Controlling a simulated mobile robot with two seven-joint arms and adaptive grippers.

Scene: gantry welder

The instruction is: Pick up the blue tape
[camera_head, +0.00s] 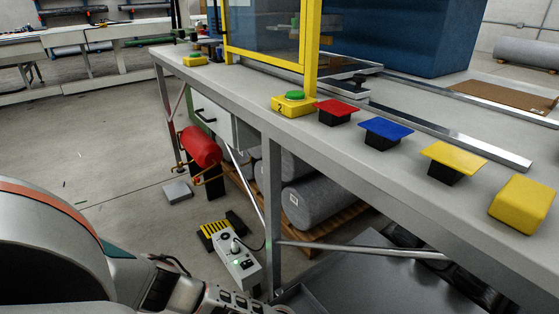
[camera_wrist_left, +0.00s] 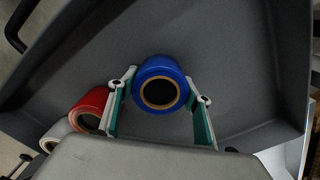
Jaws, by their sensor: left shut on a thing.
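The blue tape (camera_wrist_left: 158,68) is a roll with a tan core and a dark hole, seen in the left wrist view between the two teal-lined fingers. My left gripper (camera_wrist_left: 161,78) is shut on the blue tape, with one finger on each side of it. The roll is over a dark grey tray (camera_wrist_left: 235,60); I cannot tell whether it still touches the tray. In the head view my left arm comes in at the lower left, but its gripper and the tape do not show. My right gripper is in neither view.
A red tape roll (camera_wrist_left: 88,107) and a whitish roll (camera_wrist_left: 57,134) lie left of the gripper. In the head view a long grey workbench (camera_head: 230,95) bears coloured buttons, with a control box (camera_head: 238,262) and a red cylinder (camera_head: 200,147) below.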

